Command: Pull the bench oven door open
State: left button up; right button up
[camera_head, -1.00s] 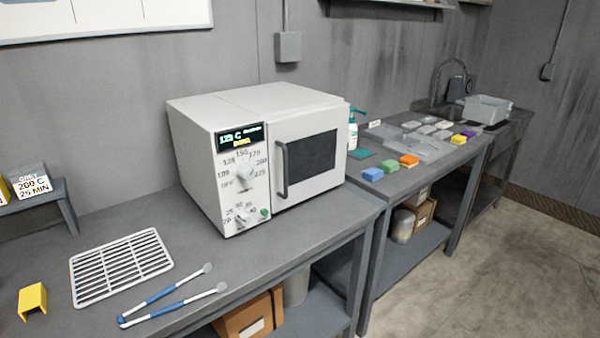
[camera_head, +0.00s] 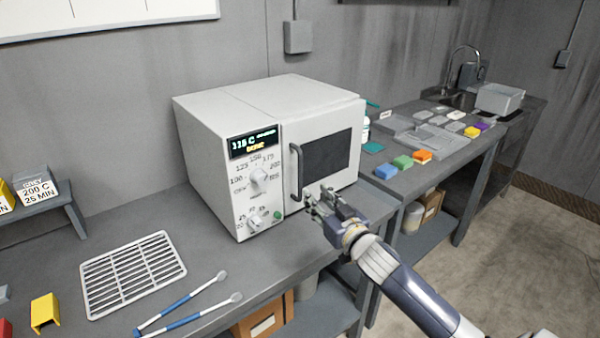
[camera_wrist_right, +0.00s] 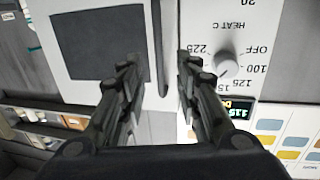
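The white bench oven (camera_head: 265,105) stands on the grey bench, its door (camera_head: 350,132) shut with a dark window. The dark vertical handle (camera_head: 296,172) is on the door's left edge, beside the control panel. My right gripper (camera_head: 320,196) is in front of the door, just right of and below the handle. In the right wrist view, which shows the oven upside down, my right gripper (camera_wrist_right: 157,62) is open, and the handle (camera_wrist_right: 159,45) appears between its fingers, beyond the tips. I see no contact with it. My left gripper is not in view.
A white wire rack (camera_head: 133,272), blue-handled tongs (camera_head: 190,304) and a yellow bracket (camera_head: 45,313) lie on the bench left of and before the oven. Coloured blocks (camera_head: 403,162) and a sink (camera_head: 458,98) are on the counter to the right. Open floor lies at right.

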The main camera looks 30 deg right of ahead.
aim_at(301, 174)
jog(key=w, duration=0.3)
jog(key=w+d+r+p, duration=0.1)
jog(key=w, duration=0.2)
jog(key=w+p, duration=0.1)
jog(key=w, duration=0.2)
jog(key=shift+d+r, duration=0.2)
jog(key=shift+r, duration=0.1)
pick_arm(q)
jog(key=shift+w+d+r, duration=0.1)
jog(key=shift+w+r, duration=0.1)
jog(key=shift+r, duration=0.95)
pick_arm(e)
jog(key=shift+w+d+f, duration=0.1)
jog(key=shift+w+d, duration=0.05)
jog(key=shift+w, duration=0.9)
grip_shut()
